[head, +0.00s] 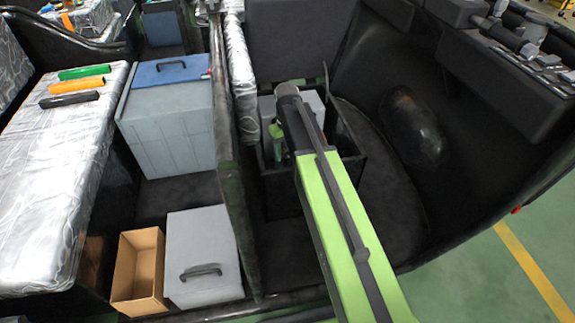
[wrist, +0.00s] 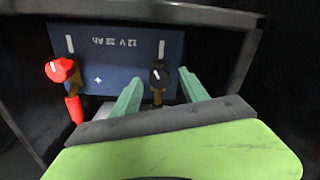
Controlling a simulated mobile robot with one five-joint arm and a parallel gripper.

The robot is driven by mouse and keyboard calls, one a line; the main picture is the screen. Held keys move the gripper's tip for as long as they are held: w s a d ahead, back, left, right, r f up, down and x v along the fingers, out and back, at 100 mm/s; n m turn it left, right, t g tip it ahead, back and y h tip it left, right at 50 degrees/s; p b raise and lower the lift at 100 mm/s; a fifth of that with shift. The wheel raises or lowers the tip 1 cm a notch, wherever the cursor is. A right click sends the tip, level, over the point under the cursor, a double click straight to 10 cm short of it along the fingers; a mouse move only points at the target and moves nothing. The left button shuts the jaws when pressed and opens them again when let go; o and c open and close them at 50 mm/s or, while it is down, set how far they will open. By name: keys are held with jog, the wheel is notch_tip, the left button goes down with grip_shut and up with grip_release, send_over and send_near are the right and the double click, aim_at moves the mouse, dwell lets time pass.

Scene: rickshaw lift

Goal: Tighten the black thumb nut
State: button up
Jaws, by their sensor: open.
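The black thumb nut (wrist: 159,75) sits on a brass-coloured terminal of the dark blue battery (wrist: 115,55) in the wrist view. My gripper (wrist: 159,79) is open, with one green finger on each side of the nut. Gaps show between the nut and both fingers; I cannot tell how far the tips reach in depth. In the head view my gripper (head: 278,143) is down at the black battery box, and my arm hides the nut.
A red thumb nut (wrist: 61,70) with a red cable stands on the battery's other terminal. The box rim (wrist: 235,70) surrounds the battery. In the head view, a partition (head: 226,150) stands left of the box, beyond it a grey case (head: 202,255) and a cardboard box (head: 138,270).

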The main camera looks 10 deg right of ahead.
jog(key=shift+f+b, duration=0.3)
jog(key=shift+f, duration=0.5)
jog(key=shift+r, duration=0.1)
grip_shut()
jog(key=shift+m, duration=3)
